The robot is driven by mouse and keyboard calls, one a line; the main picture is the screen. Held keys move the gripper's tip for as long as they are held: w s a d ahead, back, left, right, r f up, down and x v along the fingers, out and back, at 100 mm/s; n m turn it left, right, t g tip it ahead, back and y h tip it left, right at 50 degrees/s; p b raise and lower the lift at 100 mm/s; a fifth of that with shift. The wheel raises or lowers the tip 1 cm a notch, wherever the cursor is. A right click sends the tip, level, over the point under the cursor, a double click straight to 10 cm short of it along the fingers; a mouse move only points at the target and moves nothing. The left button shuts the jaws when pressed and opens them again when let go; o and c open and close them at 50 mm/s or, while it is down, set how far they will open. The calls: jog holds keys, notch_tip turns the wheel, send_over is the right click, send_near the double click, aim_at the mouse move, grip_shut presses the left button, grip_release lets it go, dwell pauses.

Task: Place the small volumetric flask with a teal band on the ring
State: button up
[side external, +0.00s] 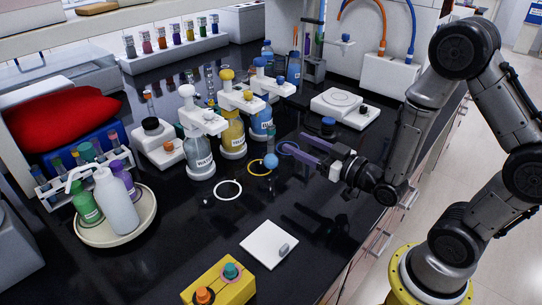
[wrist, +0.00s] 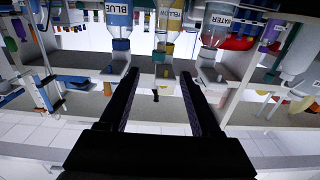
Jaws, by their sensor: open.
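My gripper (side external: 291,142) is open over the black bench, with its long fingers pointing left toward the dispenser bottles. In the wrist view my gripper (wrist: 160,76) shows its two fingers apart with nothing held between them. Three rings lie on the bench: a white ring (side external: 216,194), a yellow ring (side external: 252,173) and a blue ring (side external: 280,151) close to the fingertips. A teal round top (side external: 231,271) shows on the yellow block at the front. I cannot make out for certain a small volumetric flask with a teal band.
Dispenser bottles marked water (side external: 201,159), yellow (side external: 234,137) and blue (side external: 263,121) stand behind the rings. A blue ball-like thing (side external: 271,160) is near the fingertips. A white plate (side external: 269,244) lies in front. A round tray (side external: 146,222) with wash bottles stands left.

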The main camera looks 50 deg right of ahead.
aim_at(274, 131)
jog(key=w, duration=0.7)
jog(key=shift+w, duration=0.3)
jog(key=w, duration=0.5)
jog(key=shift+w+d+r, duration=0.1)
jog(key=shift+w, duration=0.05)
grip_shut()
dwell(0.9)
